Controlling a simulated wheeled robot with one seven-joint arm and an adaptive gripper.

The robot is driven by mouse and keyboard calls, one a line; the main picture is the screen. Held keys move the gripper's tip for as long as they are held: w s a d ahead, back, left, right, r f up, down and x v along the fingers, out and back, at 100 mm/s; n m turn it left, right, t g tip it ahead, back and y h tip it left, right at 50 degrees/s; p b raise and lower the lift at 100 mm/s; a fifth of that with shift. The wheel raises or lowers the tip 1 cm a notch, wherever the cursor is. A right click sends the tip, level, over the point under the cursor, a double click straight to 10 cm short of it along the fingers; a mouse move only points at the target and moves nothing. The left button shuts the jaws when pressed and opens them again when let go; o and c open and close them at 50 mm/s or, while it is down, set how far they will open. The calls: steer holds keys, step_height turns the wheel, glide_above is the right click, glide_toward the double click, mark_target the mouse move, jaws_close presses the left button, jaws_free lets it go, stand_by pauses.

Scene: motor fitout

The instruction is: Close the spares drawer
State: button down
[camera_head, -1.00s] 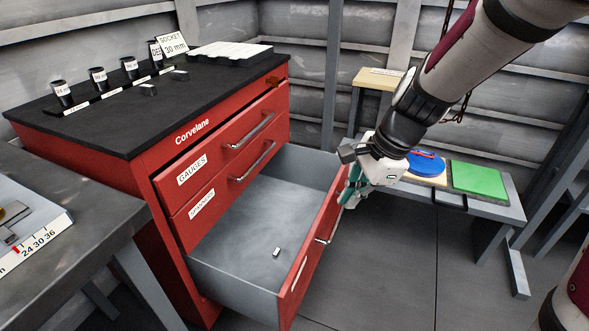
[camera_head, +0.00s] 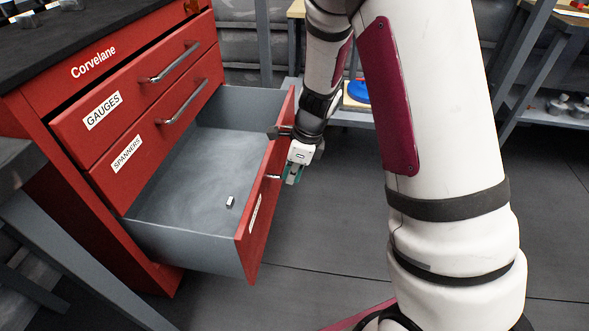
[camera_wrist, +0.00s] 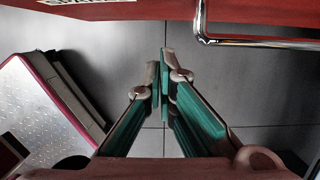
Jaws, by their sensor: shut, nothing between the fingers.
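The spares drawer (camera_head: 185,185) is the lowest drawer of the red cabinet and is pulled far out. Its grey inside holds one small pale block (camera_head: 230,202). Its red front (camera_head: 257,215) carries a label seen too edge-on to read. The drawer's metal handle (camera_wrist: 205,30) shows at the top of the wrist view. My gripper (camera_head: 292,178) is just outside the drawer front, near the handle. In the wrist view my gripper (camera_wrist: 164,60) has its teal-padded fingers together and empty, below the handle in the picture. I cannot tell whether it touches the front.
The gauges drawer (camera_head: 130,95) and spanners drawer (camera_head: 165,130) above are shut. A grey bench (camera_head: 60,235) stands at the left. Floor in front of the drawer is clear.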

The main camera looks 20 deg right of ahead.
steer(key=a, duration=0.1)
steer(key=w+a+f+b, duration=0.1)
steer(key=w+a+f, duration=0.1)
steer(key=a, duration=0.1)
steer(key=shift+w+f+b, duration=0.2)
steer(key=shift+f+b, duration=0.05)
steer(key=shift+b, duration=0.05)
